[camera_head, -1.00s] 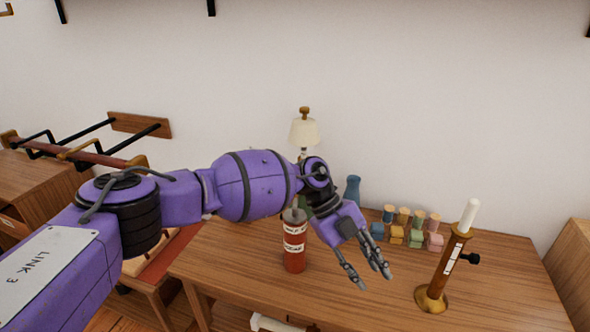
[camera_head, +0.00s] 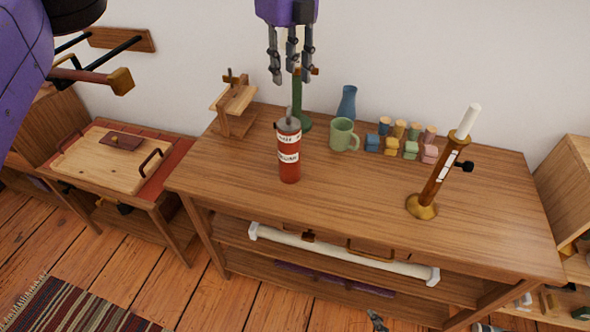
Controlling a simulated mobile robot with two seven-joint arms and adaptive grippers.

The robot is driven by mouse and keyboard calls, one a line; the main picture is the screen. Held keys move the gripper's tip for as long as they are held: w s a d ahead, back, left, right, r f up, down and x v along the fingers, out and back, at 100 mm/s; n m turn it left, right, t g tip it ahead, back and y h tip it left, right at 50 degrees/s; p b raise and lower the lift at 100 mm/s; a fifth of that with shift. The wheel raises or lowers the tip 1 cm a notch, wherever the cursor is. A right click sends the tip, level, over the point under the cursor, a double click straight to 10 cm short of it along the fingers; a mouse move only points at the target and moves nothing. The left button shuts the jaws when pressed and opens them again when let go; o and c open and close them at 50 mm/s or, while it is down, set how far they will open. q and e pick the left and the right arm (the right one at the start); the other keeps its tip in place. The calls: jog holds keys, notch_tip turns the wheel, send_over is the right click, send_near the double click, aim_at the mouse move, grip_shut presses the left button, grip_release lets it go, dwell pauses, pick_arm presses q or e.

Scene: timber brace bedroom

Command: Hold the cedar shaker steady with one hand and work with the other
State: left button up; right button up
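The cedar shaker (camera_head: 289,158) is a red-brown cylinder with white label bands and a grey top. It stands upright on the wooden table (camera_head: 350,215), left of the middle. My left gripper (camera_head: 290,80) hangs at the top of the view with its fingers pointing down. Its fingers are spread apart and empty. In the picture it is above the shaker, in front of the green stand, and does not touch the shaker.
A green mug (camera_head: 343,135), a blue vase (camera_head: 347,103) and several small coloured blocks (camera_head: 410,149) stand behind the shaker. A brass-based candle holder (camera_head: 422,207) is at right. A small wooden stand (camera_head: 233,106) is at left. The table's front middle is clear.

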jog(key=w+a+r+n+t+y, duration=0.1)
jog(key=w+a+r+n+t, duration=0.1)
jog(key=w+a+r+n, duration=0.3)
jog(key=w+a+r+n+t+y, duration=0.1)
jog(key=w+a+r+n+t, duration=0.15)
jog(key=w+n, duration=0.55)
jog(key=n+t, duration=0.3)
jog(key=n, duration=1.1)
send_near(289, 155)
jog(key=shift+y, duration=0.4)
jog(key=w+f, duration=0.1)
jog(key=w, duration=0.1)
jog(key=w+f, duration=0.1)
jog(key=w, duration=0.1)
jog(key=w+f, duration=0.1)
jog(key=w, duration=0.1)
jog(key=shift+w+f, duration=0.15)
jog(key=shift+w+a, duration=0.25)
jog(key=shift+w, duration=0.9)
jog(key=shift+w+a, duration=0.25)
jog(key=shift+w, duration=0.95)
jog(key=shift+w+a, duration=0.2)
jog(key=shift+w, duration=0.95)
jog(key=shift+c, duration=0.5)
